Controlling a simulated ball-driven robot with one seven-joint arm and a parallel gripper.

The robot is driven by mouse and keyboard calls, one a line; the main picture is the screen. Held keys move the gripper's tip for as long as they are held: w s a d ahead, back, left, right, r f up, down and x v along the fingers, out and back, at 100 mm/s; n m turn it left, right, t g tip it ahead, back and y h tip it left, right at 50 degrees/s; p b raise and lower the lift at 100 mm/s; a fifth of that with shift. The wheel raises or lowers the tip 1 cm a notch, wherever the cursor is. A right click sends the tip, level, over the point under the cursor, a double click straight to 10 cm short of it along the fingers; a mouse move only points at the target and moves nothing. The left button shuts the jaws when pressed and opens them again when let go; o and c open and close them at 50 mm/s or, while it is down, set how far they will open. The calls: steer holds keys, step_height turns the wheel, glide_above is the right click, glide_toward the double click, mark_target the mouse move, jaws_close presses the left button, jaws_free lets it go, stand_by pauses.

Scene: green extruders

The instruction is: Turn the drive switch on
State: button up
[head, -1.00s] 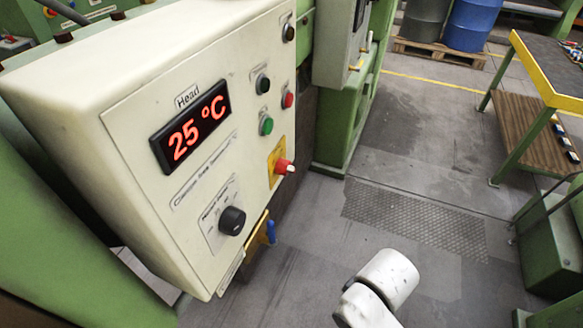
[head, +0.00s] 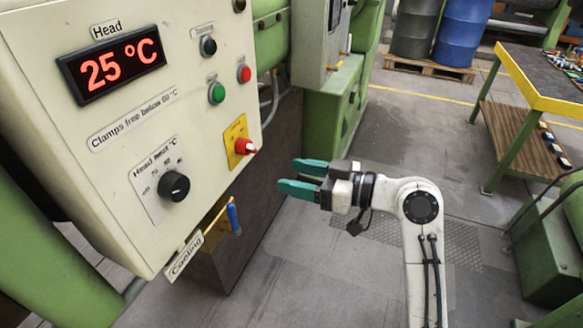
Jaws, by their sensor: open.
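A cream control box fills the left side of the head view. On it a red rotary switch (head: 245,147) sits on a yellow plate (head: 237,132) near the lower right edge. Above it are a green button (head: 217,93), a red button (head: 244,73) and a dark knob (head: 208,46) with small labels too small to read. I cannot tell from the labels which one is the drive switch. My gripper (head: 288,174) has teal fingers, spread apart and empty. It points left, to the right of and a little below the red switch, apart from the box.
A display (head: 110,68) reads 25 °C. A green machine (head: 330,115) stands behind. A table (head: 545,90) stands at right; drums (head: 463,30) are at the back.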

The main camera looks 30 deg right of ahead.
mark_target(255, 150)
steer(key=shift+n+t+y, duration=0.3)
steer(key=shift+t+y, duration=0.1)
steer(key=shift+t, duration=0.1)
steer(key=w+a+r, duration=0.1)
steer(key=w, duration=0.1)
steer(key=w+a+r+p, duration=0.1)
steer(key=w+a, duration=0.1)
steer(key=w, duration=0.1)
steer(key=w+a+p, duration=0.1)
steer(key=w, duration=0.2)
steer(key=shift+w+a+r, duration=0.2)
steer(key=shift+a+r, duration=0.2)
steer(key=shift+c, duration=0.4)
steer(key=c, duration=1)
steer(key=shift+o, duration=0.2)
